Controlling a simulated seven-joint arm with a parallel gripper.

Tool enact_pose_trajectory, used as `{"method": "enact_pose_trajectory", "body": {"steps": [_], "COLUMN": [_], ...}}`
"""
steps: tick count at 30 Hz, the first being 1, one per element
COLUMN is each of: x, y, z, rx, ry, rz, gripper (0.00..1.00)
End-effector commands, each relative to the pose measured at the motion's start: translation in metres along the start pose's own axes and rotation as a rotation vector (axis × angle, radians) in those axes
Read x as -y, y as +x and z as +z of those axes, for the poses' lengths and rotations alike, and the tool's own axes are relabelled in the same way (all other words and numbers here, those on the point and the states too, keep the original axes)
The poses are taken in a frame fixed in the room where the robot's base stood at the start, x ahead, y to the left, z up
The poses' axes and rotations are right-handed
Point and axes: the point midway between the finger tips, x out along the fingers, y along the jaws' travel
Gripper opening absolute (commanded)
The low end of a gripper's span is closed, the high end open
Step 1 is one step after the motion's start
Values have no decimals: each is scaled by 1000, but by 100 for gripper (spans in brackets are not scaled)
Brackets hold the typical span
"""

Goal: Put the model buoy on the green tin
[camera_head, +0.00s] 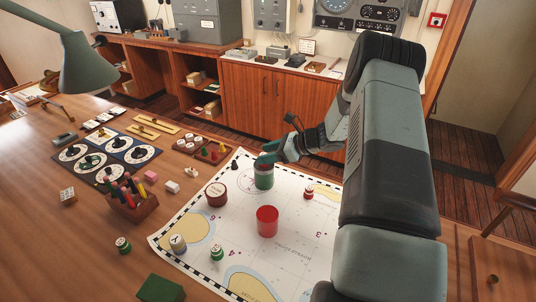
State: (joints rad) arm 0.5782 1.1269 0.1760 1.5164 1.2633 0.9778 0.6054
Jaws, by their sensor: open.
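The green tin (264,181) stands upright on the white chart, right of its upper left corner. My gripper (264,162) is open at the top of the tin, reaching in from the right. A small reddish and pale patch shows between the fingers and the tin; I cannot tell whether it is a buoy or the tin's top. Small buoy-like pieces stand elsewhere: a red and white one (308,193) to the right, a green and white one (217,252) near the front, and another green and white one (123,245) on the wood at left. Which one is the model buoy is unclear.
A red cup (267,221) stands in front of the tin, and a round dark red tin (216,194) to its left. A grey and white piece (178,243) is at the chart's left edge. A pen box (134,207) and game tray (205,152) lie left. The chart's right part is fairly clear.

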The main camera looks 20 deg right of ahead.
Motion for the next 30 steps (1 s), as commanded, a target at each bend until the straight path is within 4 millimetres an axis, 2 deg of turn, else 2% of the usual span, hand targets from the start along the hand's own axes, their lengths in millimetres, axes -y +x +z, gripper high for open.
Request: {"method": "enact_pose_trajectory", "body": {"steps": [9,15,21,30], "x": [1,1,0,0], "y": [-65,-101,-117,-118], "z": [-1,-1,-1,-1], "rx": [-2,-2,-1,-1], "ry": [1,1,1,2], "rz": [-5,-4,-1,0], "gripper": [56,56,56,56]}}
